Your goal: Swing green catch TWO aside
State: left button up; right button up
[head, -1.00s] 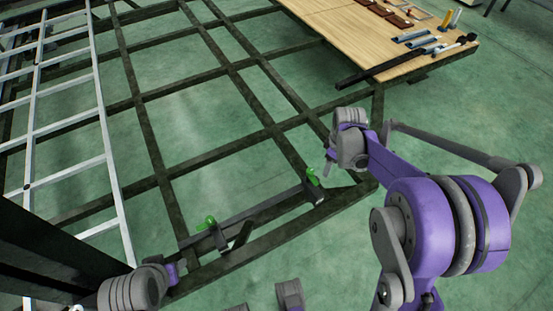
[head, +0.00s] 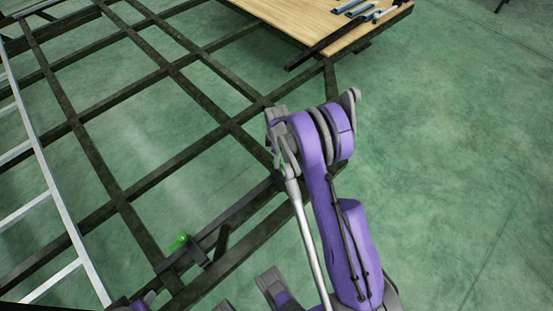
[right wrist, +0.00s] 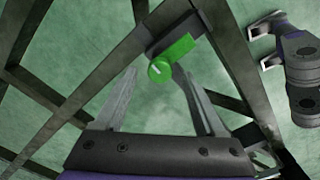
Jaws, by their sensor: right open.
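One green catch (head: 180,242) sits on a dark bar of the chassis, left of centre in the head view. In the right wrist view, a green catch (right wrist: 162,68) with a pale mark and a short lever sits on a dark block at a frame corner. My right gripper (right wrist: 155,76) is open, its two fingers spread below and to either side of this catch; contact cannot be told. In the head view my right arm (head: 315,155) hides this gripper and most of that corner. Part of my left arm (head: 142,301) shows at the bottom left edge; its jaws are not clear. No catch number is readable.
Dark chassis beams (head: 125,205) form an open grid over the green floor. A pale ladder-like frame (head: 50,190) stands at the left. A wooden board (head: 310,20) with tools lies at the top. The floor on the right is clear.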

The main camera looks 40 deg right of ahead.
jog(key=shift+f, duration=0.95)
jog(key=shift+c, duration=0.4)
grip_shut()
